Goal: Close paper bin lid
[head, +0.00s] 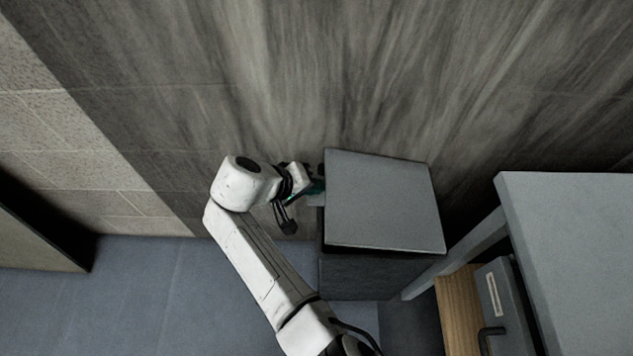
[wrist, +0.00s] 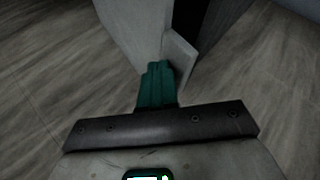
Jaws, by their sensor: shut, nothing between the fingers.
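The paper bin stands against the wall, right of the middle in the head view, with a dark grey body (head: 358,277) and a flat lighter grey lid (head: 382,203) over it. A dark gap shows between lid and body; the lid's exact angle is unclear. In the wrist view a light grey panel (wrist: 130,25), a small pale tab (wrist: 180,57) and a dark gap lie just ahead. My gripper (head: 318,187) is at the lid's left edge, its teal fingers shut and empty. In the wrist view the fingertips (wrist: 158,68) are beside the tab; contact cannot be told.
A grey table (head: 575,235) stands at the right, with a wooden piece (head: 457,305) and a dark grey drawer-like unit (head: 495,300) under it. The streaked wall (head: 270,80) is close behind the bin. Blue-grey floor (head: 150,290) is clear at the left.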

